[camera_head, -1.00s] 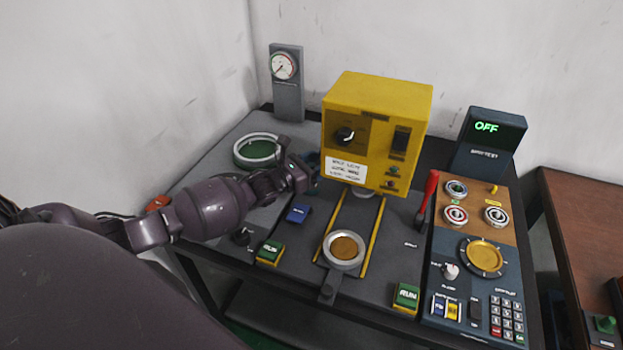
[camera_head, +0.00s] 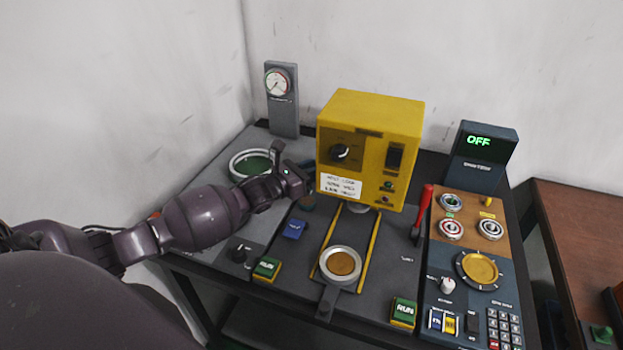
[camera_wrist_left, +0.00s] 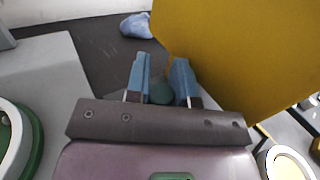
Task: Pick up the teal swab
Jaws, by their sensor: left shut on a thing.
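The teal swab (camera_wrist_left: 161,93) shows in the left wrist view as a dark teal rounded end between the two blue fingers. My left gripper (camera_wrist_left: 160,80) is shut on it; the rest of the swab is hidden. In the head view my left gripper (camera_head: 301,182) is just left of the yellow press box, above the grey bench top. Its fingers are mostly hidden there, and I cannot make out the swab clearly. My right gripper is not in view.
The yellow box (camera_head: 366,150) stands close to the right of my left gripper. A green-centred ring fixture (camera_head: 235,163) lies to the left, with a gauge post (camera_head: 282,115) behind it. A blue object (camera_wrist_left: 137,25) lies beyond the fingers. A red lever (camera_head: 424,205) stands farther right.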

